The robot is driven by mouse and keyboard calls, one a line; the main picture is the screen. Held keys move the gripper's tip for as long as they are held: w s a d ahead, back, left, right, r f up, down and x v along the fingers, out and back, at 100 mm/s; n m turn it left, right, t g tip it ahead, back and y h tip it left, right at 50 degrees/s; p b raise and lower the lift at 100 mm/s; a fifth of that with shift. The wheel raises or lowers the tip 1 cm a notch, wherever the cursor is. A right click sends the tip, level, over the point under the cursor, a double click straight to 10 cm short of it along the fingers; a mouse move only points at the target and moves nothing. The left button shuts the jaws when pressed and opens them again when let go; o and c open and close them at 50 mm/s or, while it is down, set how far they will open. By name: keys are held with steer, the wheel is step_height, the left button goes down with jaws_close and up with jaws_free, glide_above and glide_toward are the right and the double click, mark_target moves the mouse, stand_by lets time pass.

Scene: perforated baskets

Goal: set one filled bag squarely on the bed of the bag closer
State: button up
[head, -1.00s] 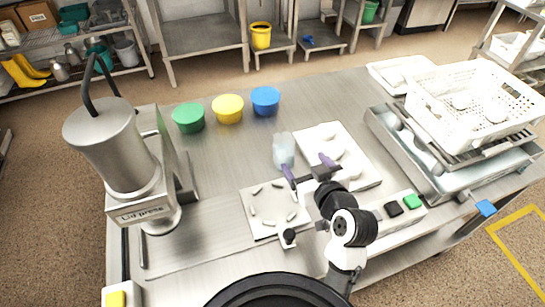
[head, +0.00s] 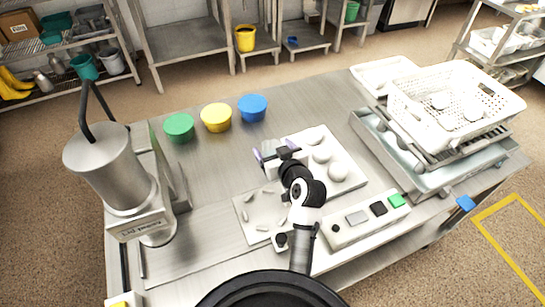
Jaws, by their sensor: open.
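My gripper (head: 279,154) is open, with purple fingertips spread, over the middle of the bench. A pale translucent thing, perhaps a filled bag (head: 268,148), shows just behind and between the fingers. The gripper partly hides it, and I cannot tell whether they touch. A long white unit with a grey pad and black and green buttons, perhaps the bag closer (head: 347,227), lies at the front edge, right of my arm. No bag is seen on it.
A white tray of round white pieces (head: 346,185) lies right of my gripper. A pale plate with small pieces (head: 245,207) lies left. Green (head: 179,127), yellow (head: 216,117) and blue (head: 252,107) bowls stand behind. A press (head: 108,170) stands left; a perforated basket (head: 465,125) is right.

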steer(key=shift+x, duration=0.75)
steer(key=shift+d, duration=0.1)
steer(key=c, duration=1.6)
